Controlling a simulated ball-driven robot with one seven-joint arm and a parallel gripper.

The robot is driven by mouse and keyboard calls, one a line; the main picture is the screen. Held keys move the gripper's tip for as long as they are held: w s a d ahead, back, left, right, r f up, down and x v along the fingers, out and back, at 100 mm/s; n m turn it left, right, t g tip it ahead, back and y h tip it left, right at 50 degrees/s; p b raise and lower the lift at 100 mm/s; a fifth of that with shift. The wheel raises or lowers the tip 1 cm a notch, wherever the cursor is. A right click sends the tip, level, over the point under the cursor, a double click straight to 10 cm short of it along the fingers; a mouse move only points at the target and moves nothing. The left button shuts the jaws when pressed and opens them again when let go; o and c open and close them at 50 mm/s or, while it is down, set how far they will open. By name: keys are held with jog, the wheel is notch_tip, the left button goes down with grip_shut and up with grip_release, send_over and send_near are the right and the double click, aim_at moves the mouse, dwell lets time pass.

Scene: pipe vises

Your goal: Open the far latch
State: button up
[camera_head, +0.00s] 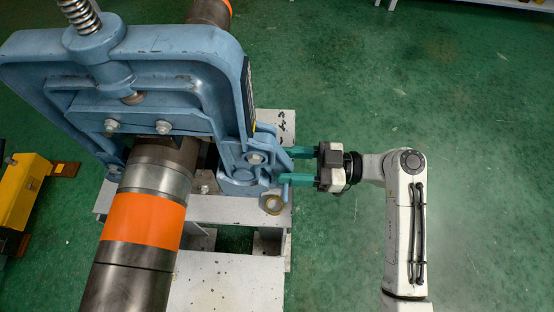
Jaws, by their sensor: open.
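A large blue pipe vise (165,48) stands over a dark steel pipe (165,159). Its latch (254,170), a blue hooked piece with a pivot bolt, sits at the lower right of the frame, on the side facing my arm. The latch looks engaged against the vise's side, though its exact seat is hard to tell. My gripper (290,166) comes in from the right with its two green fingers pointing left. It is open, with one finger above and one below the latch's right edge in the picture. Whether the fingers touch the latch cannot be told.
The vise stands on a pale metal stand (228,285) with open gaps. Orange bands (143,220) mark the pipe. A yellow object (22,190) is at the left. The green floor at right is clear.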

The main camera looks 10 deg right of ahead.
aim_at(277, 165)
jog(key=shift+w+a, duration=0.15)
jog(key=shift+a, duration=0.65)
jog(key=shift+w+a, duration=0.15)
jog(key=shift+a, duration=0.6)
grip_shut()
